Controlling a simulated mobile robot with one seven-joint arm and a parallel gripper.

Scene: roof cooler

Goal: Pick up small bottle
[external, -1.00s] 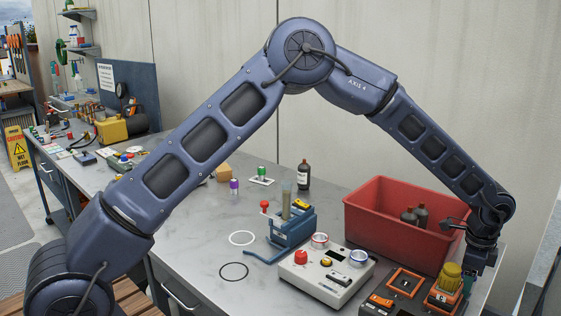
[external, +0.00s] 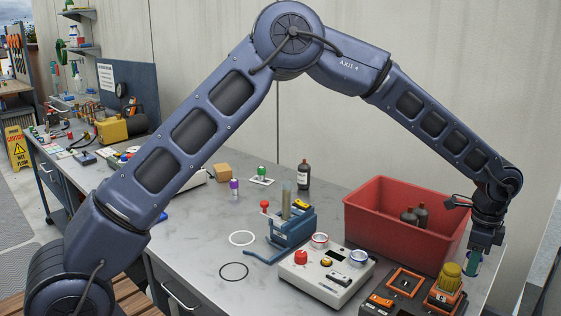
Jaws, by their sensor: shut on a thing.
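My gripper (external: 477,257) is at the right end of the workbench, beside the right end of the red bin, pointing down. It is shut on a small bottle (external: 473,263), of which a teal-green part shows below the fingers. The rest of the bottle is hidden by the gripper. The bottle is behind the orange unit with the yellow knob (external: 447,287); I cannot tell its exact height above the bench.
The red bin (external: 398,230) holds dark bottles (external: 414,216). A dark bottle with a white label (external: 303,175) stands behind the blue rack (external: 290,232). A white control box (external: 327,272) is at the front. The bench's left-centre is mostly clear.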

